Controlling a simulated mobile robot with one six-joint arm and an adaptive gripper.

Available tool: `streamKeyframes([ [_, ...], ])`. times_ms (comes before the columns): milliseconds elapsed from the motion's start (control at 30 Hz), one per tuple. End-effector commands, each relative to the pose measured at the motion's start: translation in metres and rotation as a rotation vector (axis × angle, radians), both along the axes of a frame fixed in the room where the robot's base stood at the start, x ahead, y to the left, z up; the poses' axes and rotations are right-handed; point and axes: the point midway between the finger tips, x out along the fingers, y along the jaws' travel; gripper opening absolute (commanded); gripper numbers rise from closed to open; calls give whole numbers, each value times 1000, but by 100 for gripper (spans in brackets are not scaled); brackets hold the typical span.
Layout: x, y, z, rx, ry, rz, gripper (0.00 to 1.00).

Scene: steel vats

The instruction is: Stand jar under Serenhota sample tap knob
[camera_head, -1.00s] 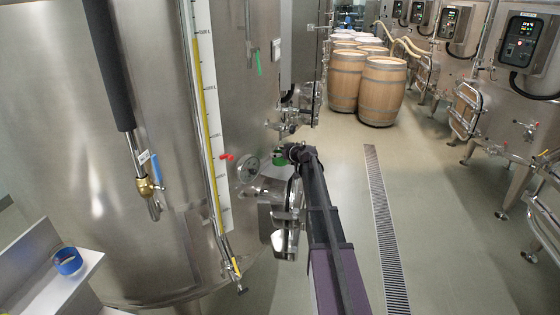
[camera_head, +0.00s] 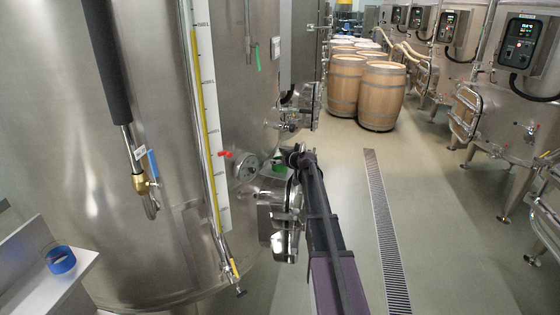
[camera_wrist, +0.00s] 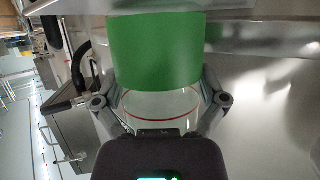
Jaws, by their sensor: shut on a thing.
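My gripper (camera_wrist: 160,98) is shut on a jar (camera_wrist: 158,110) in the wrist view. The jar is clear, with a red line around it and a wide green band or cap (camera_wrist: 155,50). In the head view my gripper (camera_head: 288,160) is beside the big steel vat, with a bit of the jar's green (camera_head: 279,165) showing; the rest is hidden. A small red handle (camera_head: 226,154) is on the vat left of the jar, near a round dial (camera_head: 246,168). I cannot read any tap's name or tell whether a tap is above the jar.
The vat's round hatch (camera_head: 286,220) and its fittings are close below and beside my arm. A shelf (camera_head: 35,292) with a blue-ringed glass (camera_head: 60,260) is at the lower left. Barrels (camera_head: 381,95) stand at the back. The floor around the drain (camera_head: 386,235) is clear.

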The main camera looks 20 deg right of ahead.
Motion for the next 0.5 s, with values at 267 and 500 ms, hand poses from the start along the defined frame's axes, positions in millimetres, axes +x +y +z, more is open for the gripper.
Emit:
streamKeyframes([
  [267, 0, 0, -1, 0, 0, 0, 100],
  [500, 0, 0, 0, 0, 0, 0, 100],
])
